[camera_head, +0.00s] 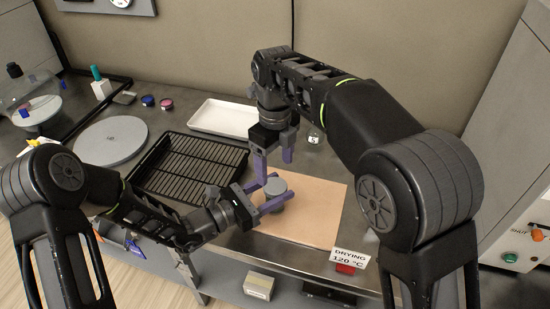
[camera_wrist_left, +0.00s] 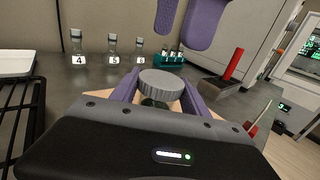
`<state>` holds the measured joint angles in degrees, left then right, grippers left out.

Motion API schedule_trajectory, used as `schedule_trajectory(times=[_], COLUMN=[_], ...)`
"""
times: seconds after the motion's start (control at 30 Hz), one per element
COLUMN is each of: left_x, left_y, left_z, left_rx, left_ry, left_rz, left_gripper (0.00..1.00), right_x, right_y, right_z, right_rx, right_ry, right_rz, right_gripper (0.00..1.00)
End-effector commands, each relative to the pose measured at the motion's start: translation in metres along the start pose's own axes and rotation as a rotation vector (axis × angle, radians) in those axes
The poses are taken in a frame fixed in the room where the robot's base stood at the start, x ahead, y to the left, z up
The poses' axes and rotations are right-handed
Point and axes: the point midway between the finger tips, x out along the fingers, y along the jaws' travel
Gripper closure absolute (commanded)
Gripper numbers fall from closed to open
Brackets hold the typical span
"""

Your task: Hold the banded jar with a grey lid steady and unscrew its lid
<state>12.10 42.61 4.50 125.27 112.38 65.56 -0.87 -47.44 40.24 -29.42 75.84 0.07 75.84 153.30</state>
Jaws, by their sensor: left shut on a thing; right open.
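The jar's round grey lid (camera_head: 275,187) shows in the head view above the tan mat (camera_head: 312,212). It also shows in the left wrist view (camera_wrist_left: 160,84), with a little of the dark jar body (camera_wrist_left: 153,103) below it. Most of the body and any band are hidden. My left gripper (camera_head: 272,198) is shut on the jar from the left, its purple fingers on either side just below the lid. My right gripper (camera_head: 273,166) points down, open and empty, above and slightly behind the lid; its purple fingers (camera_wrist_left: 190,22) hang above the lid in the left wrist view.
A black wire rack (camera_head: 190,165) lies left of the mat, with a white tray (camera_head: 225,117) behind it. Several numbered bottles (camera_wrist_left: 112,50) and a teal rack (camera_wrist_left: 170,57) stand beyond the jar. A "DRYING 120 °C" sign (camera_head: 350,257) is at the front edge.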

Motion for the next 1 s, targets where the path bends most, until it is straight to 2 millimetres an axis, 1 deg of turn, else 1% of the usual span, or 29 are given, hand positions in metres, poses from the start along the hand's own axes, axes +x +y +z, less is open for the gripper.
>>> schedule_trajectory(times=[0.2, 0.3, 0.4, 0.53, 0.77, 1.0], left_x=[0.0, 0.0, 0.0, 0.0, 0.0, 0.0], left_y=[0.0, 0.0, 0.0, 0.0, 0.0, 0.0], left_z=[0.0, 0.0, 0.0, 0.0, 0.0, 0.0], left_rx=[0.0, 0.0, 0.0, 0.0, 0.0, 0.0], left_ry=[0.0, 0.0, 0.0, 0.0, 0.0, 0.0], left_rz=[0.0, 0.0, 0.0, 0.0, 0.0, 0.0], left_gripper=[1.0, 1.0, 1.0, 1.0, 1.0, 1.0], right_x=[0.034, 0.048, 0.057, 0.062, 0.062, 0.062], right_y=[0.0, 0.0, 0.0, 0.0, 0.0, 0.0], right_z=[-0.001, -0.001, 0.0, 0.0, 0.0, 0.0], right_rx=[0.0, 0.001, 0.0, 0.0, 0.0, 0.0], right_ry=[0.003, 0.002, 0.001, 0.0, -0.001, -0.001], right_rz=[0.002, 0.001, 0.001, 0.0, 0.0, 0.0], right_gripper=[0.29, 0.29, 0.29, 0.29, 0.29, 0.49])
